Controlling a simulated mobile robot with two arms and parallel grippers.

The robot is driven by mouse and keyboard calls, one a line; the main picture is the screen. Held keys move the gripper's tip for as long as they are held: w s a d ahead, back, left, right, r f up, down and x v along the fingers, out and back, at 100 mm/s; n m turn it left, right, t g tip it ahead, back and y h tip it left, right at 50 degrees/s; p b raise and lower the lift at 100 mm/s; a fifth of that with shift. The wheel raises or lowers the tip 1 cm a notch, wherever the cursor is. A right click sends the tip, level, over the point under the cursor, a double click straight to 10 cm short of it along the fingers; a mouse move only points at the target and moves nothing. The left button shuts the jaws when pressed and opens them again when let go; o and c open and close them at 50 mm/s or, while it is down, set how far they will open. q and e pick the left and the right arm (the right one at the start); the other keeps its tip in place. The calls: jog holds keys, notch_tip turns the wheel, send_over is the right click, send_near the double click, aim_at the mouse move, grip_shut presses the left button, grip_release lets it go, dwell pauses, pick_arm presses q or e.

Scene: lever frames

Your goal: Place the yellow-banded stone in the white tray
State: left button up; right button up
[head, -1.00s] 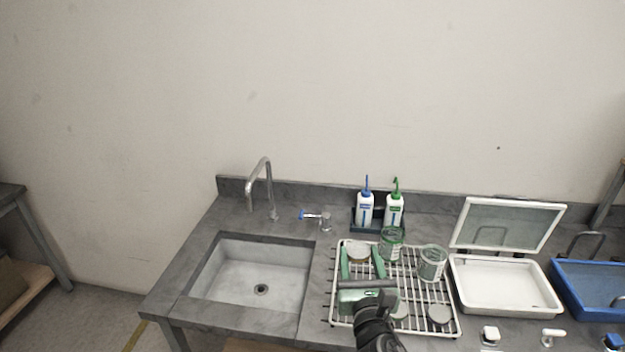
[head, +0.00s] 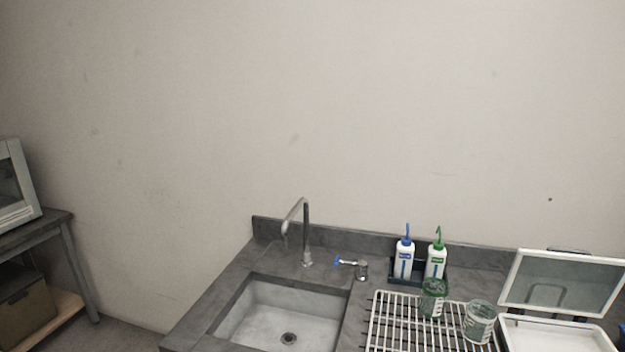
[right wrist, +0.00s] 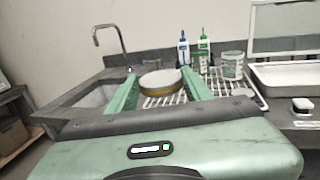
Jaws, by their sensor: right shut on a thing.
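The yellow-banded stone (right wrist: 160,82) is a pale round disc with a yellow band around its side, in the right wrist view. My right gripper (right wrist: 160,74) has its two green fingers on either side of it and is shut on it. The white tray (head: 556,338) is at the lower right of the head view, cut by the bottom edge, with its framed lid (head: 562,283) raised behind it. The tray also shows right of the gripper in the right wrist view (right wrist: 290,76). My left gripper is in neither view.
A white wire rack (head: 395,325) stands between the sink (head: 285,315) and the tray. Two glass containers, one green-marked (head: 433,298) and one clear (head: 480,321), stand at its right. Two wash bottles (head: 404,260) are behind, and a tall faucet (head: 304,230) rises behind the sink.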

jog(key=shift+s+a+f, duration=0.1)
jog(key=shift+s+f, duration=0.1)
jog(key=shift+s, duration=0.2)
jog(key=shift+w+a, duration=0.1)
